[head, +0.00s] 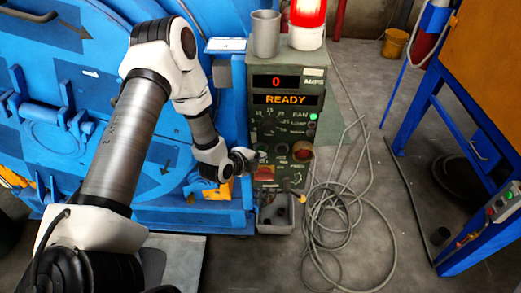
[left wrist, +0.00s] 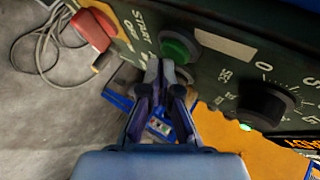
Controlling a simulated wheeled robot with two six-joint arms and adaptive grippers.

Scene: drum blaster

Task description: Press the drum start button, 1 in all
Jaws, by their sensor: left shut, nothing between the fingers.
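The green control panel (head: 313,120) stands in the middle of the head view, its displays reading 0 and READY. In the left wrist view a green round button (left wrist: 179,47) sits on the panel face near a START label. My left gripper (head: 254,158) is in front of the panel's lower left part and hides some controls there. In the left wrist view the left gripper (left wrist: 158,65) is shut and empty, with its fingertips just below and left of the green button. I cannot tell whether they touch the panel. My right gripper is not in view.
A red lamp (head: 307,18) and a grey cup (head: 265,35) stand on top of the panel. The blue drum machine (head: 65,90) fills the left. A coiled cable (head: 345,215) lies on the floor. A red handle (left wrist: 93,28) is beside the START label.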

